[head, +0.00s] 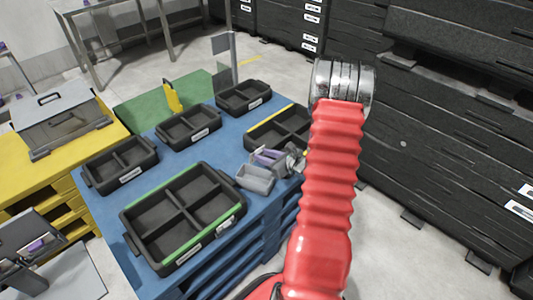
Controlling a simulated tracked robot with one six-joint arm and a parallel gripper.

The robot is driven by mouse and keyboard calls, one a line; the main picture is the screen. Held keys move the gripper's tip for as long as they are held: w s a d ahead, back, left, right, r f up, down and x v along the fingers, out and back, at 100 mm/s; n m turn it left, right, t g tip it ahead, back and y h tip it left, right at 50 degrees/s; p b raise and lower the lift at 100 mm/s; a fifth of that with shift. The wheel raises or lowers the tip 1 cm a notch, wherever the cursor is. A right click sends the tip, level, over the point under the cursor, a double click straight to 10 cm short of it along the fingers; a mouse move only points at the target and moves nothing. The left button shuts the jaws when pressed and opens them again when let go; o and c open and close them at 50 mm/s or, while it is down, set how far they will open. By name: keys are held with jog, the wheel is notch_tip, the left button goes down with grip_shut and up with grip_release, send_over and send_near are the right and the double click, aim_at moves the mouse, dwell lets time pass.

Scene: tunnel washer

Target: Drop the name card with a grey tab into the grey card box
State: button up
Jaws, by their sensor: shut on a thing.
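My red ribbed arm crosses the right of the middle, and my gripper (291,160) shows only in part as small metallic pieces at its left edge. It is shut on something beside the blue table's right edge. A small grey and purple piece (268,156) lies against the jaws; I cannot clearly tell whether it is the name card, and no grey tab can be made out. A small open light grey box (255,178), which looks like the grey card box, is just below and left of the gripper. The arm hides part of this area.
The blue table (226,158) carries several black divided trays, including a green-edged one (184,214) in front and a yellow-edged one (281,128) beside my arm. A yellow upright piece (173,97) and a grey post stand behind. Dark stacked panels fill the right; floor lies between.

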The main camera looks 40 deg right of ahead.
jog(key=shift+f, duration=2.5)
jog(key=o, duration=1.1)
jog(key=v, duration=1.3)
jog(key=shift+s, duration=0.35)
